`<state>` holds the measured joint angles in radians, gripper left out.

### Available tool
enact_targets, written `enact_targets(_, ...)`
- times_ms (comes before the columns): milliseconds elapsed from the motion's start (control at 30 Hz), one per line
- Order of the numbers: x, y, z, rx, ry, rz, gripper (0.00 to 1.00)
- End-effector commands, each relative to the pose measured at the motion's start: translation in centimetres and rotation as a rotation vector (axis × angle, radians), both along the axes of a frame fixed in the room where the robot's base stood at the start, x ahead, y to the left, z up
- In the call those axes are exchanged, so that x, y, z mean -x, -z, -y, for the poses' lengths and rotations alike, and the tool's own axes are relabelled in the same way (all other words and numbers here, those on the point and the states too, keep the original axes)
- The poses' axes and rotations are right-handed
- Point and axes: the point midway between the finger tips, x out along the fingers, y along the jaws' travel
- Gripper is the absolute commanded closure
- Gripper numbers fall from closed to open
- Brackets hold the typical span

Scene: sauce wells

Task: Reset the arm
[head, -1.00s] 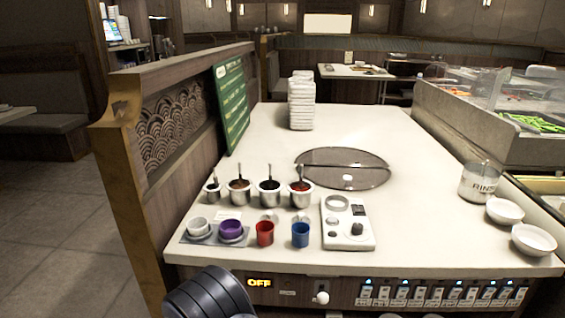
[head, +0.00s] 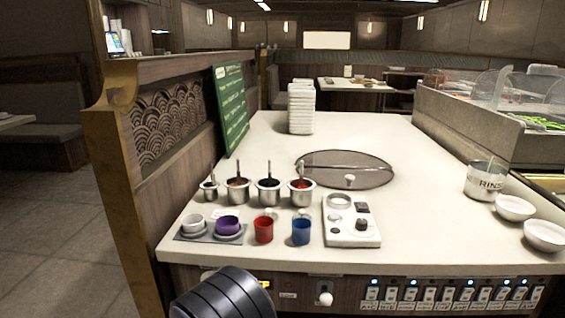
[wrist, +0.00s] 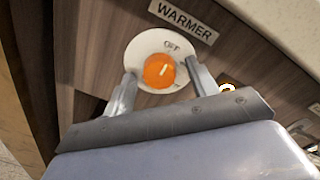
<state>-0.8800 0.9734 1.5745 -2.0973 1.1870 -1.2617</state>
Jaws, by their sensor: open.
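In the wrist view, my gripper (wrist: 161,68) is open, with one finger on each side of an orange knob (wrist: 159,71). The knob has a white pointer line and sits on a round white dial (wrist: 155,49) on the counter's wood front. A label reading WARMER (wrist: 183,21) is above it. I cannot tell whether the fingers touch the knob. In the head view, my dark arm (head: 225,295) covers that part of the counter front, and the gripper itself is hidden there.
The white counter (head: 385,135) holds several steel sauce pots (head: 238,191), a red cup (head: 264,229), a blue cup (head: 301,231), a purple bowl (head: 228,225) and a small control panel (head: 351,222). Several switches (head: 445,295) line the front. A wooden partition (head: 112,190) stands left.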

Motion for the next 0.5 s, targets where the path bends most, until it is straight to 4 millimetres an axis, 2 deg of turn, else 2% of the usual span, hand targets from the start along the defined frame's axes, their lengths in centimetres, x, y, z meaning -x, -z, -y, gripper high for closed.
enact_targets(33,-0.01,0.46,0.02,-0.042,0.000,0.004,0.45)
enact_targets(500,0.00,0.53,0.03,-0.469,0.000,0.038,0.45)
